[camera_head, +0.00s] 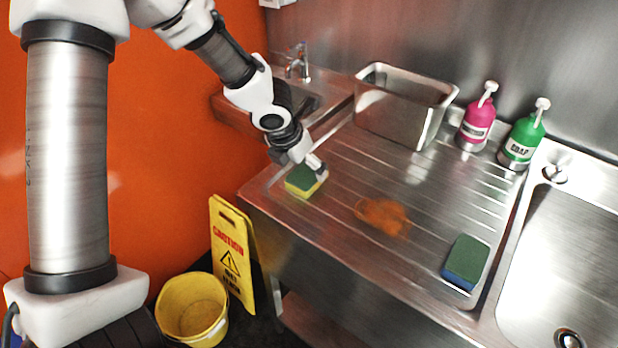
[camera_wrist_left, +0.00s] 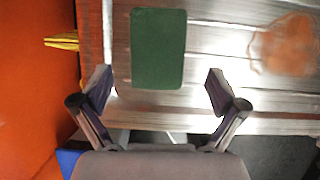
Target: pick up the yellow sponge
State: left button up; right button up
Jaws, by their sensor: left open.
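The yellow sponge (camera_head: 304,184) has a green top pad and lies on the steel drainboard near its front left corner. In the left wrist view its green top (camera_wrist_left: 158,48) shows ahead of the fingers and sideways between their lines. My left gripper (camera_head: 317,168) is just above and beside the sponge in the head view. In the left wrist view the left gripper (camera_wrist_left: 158,92) is open, with a finger to each side and nothing between the tips. Whether a finger touches the sponge I cannot tell. My right gripper is not in view.
A blue sponge with a green top (camera_head: 466,262) lies at the drainboard's right. An orange-brown stain (camera_head: 383,216) is between the sponges. A steel bin (camera_head: 392,118), a pink bottle (camera_head: 476,127) and a green bottle (camera_head: 520,142) stand behind. A yellow bucket (camera_head: 192,309) and caution sign (camera_head: 231,252) are below.

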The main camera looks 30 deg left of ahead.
aim_at(305, 174)
pick_arm(q)
jog(key=b+x, duration=0.1)
jog(key=x, duration=0.4)
jog(key=shift+w+a, duration=0.1)
jog(key=shift+a, duration=0.1)
jog(key=shift+r, duration=0.15)
jog(key=shift+s, duration=0.25)
jog(key=c, duration=0.8)
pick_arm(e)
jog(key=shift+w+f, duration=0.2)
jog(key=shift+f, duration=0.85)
